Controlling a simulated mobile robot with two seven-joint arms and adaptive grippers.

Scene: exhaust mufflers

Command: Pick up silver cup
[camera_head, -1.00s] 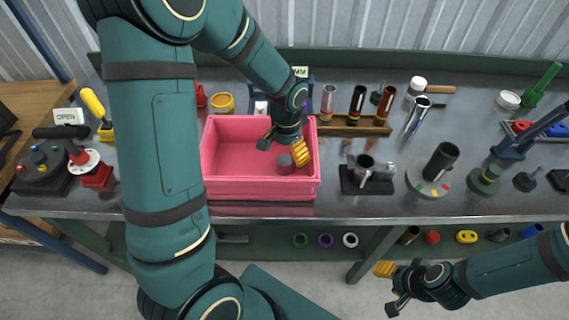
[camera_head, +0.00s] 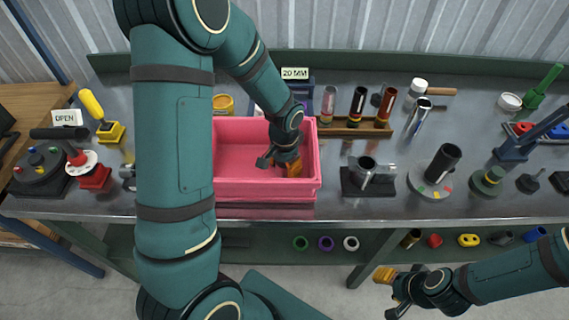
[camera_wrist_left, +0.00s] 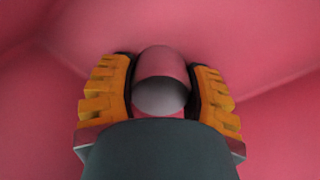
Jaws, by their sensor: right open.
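A short silver cup (camera_wrist_left: 160,95) with a pinkish sheen stands inside the pink bin (camera_head: 250,178), seen from above in the left wrist view. My left gripper (camera_head: 291,166) reaches down into the right part of the bin. In the left wrist view its orange fingers (camera_wrist_left: 161,98) are on either side of the cup, with little or no gap. I cannot tell whether they press on it. In the head view the gripper hides the cup. My right gripper (camera_head: 388,291) is open and empty, low in front of the bench.
The bin walls stand close around my left gripper. A wooden rack (camera_head: 358,126) with several tubes is behind it to the right. A black fixture (camera_head: 367,178) stands right of the bin. A red-handled device (camera_head: 82,170) is at the left.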

